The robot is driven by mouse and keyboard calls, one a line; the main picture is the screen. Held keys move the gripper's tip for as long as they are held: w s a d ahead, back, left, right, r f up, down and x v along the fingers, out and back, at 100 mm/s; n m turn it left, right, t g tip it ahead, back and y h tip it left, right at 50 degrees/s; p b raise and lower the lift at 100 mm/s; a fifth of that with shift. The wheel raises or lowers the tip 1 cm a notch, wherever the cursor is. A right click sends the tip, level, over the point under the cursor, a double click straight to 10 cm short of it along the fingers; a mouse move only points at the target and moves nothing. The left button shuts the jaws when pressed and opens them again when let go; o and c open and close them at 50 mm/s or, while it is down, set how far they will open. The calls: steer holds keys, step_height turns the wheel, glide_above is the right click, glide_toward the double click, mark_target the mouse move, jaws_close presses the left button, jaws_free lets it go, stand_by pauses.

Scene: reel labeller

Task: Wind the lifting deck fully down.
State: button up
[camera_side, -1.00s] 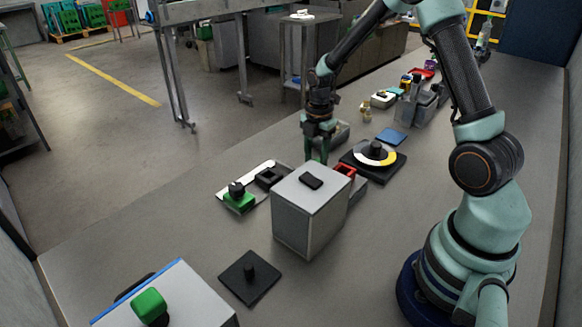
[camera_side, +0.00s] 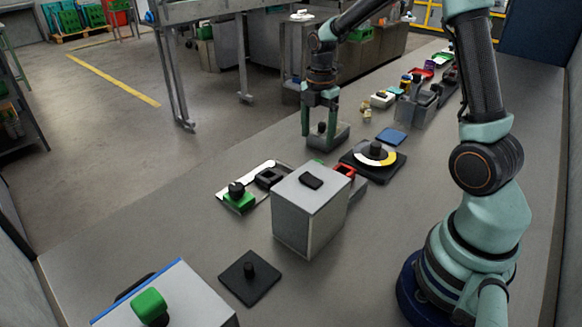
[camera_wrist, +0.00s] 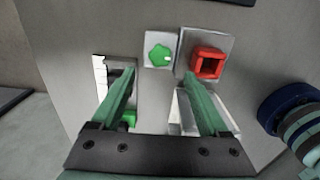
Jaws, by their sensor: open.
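My gripper (camera_side: 319,138) is open and empty beyond the grey box (camera_side: 297,220) in the side view, its two green fingers spread apart. In the wrist view my gripper (camera_wrist: 159,76) points at a grey surface. A green star-shaped knob (camera_wrist: 159,56) on a pale plate shows between and just beyond the fingertips, not gripped. A red square frame (camera_wrist: 208,64) is to its right. A white scale strip (camera_wrist: 100,75) beside a slot is at left, with a green piece (camera_wrist: 129,118) partly behind the left finger. I cannot tell which part is the lifting deck or its height.
A green block (camera_side: 239,204) with a black knob is left of the box. A black base with a yellow-and-white disc (camera_side: 374,154) is at right. A black plate with a peg (camera_side: 249,279) lies in front. A grey block (camera_side: 343,136) is close to my gripper.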

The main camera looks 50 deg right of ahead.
step_height(320, 180, up, 4)
steer(key=shift+r, duration=0.15)
stand_by(0.3)
